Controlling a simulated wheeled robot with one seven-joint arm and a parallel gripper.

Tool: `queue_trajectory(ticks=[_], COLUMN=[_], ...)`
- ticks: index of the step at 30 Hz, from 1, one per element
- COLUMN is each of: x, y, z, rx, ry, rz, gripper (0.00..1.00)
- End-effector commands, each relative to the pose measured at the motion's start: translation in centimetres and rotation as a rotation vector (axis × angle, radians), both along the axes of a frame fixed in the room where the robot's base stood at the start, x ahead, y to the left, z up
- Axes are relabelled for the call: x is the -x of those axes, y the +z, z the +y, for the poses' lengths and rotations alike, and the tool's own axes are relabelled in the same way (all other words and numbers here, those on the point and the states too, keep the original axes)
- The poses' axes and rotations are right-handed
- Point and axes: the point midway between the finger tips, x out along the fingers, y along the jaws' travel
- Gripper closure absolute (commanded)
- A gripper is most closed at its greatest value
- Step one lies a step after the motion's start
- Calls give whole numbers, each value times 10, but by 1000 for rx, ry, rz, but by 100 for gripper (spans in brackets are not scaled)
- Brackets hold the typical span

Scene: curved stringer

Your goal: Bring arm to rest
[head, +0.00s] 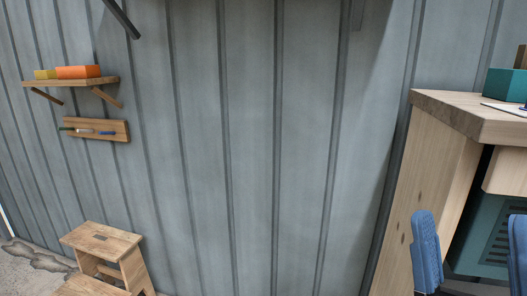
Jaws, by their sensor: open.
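My gripper (471,220) is at the lower right edge of the head view, with two blue fingers pointing up. The fingers are wide apart and nothing shows between them. The right finger is cut off by the picture edge. Behind the gripper stands a wooden workbench (440,165). I cannot tell the distance between the gripper and the bench. The rest of my arm is mostly out of view.
A teal cabinet (478,240) sits under the bench, and a teal box (505,85) on top. At left, a wall shelf (75,82) holds orange and yellow blocks above a rack (110,130). A wooden step stool (103,240) stands below. The grey wall (260,150) between is bare.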

Motion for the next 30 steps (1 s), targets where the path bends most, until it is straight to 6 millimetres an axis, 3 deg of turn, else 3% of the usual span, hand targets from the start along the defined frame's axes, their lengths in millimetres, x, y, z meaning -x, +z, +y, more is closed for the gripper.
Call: queue_trajectory(ticks=[1, 11, 18, 24, 30], x=[7, 58, 118, 178, 223], y=[-16, -112, -176, -218, -238], z=[0, -9, -17, -28, -38], rx=[-58, -419, -676, -878, -1016], ry=[34, 230, 322, 353, 346], rz=[78, 544, 877, 1140, 1315], gripper=[35, 35, 35, 35, 35])
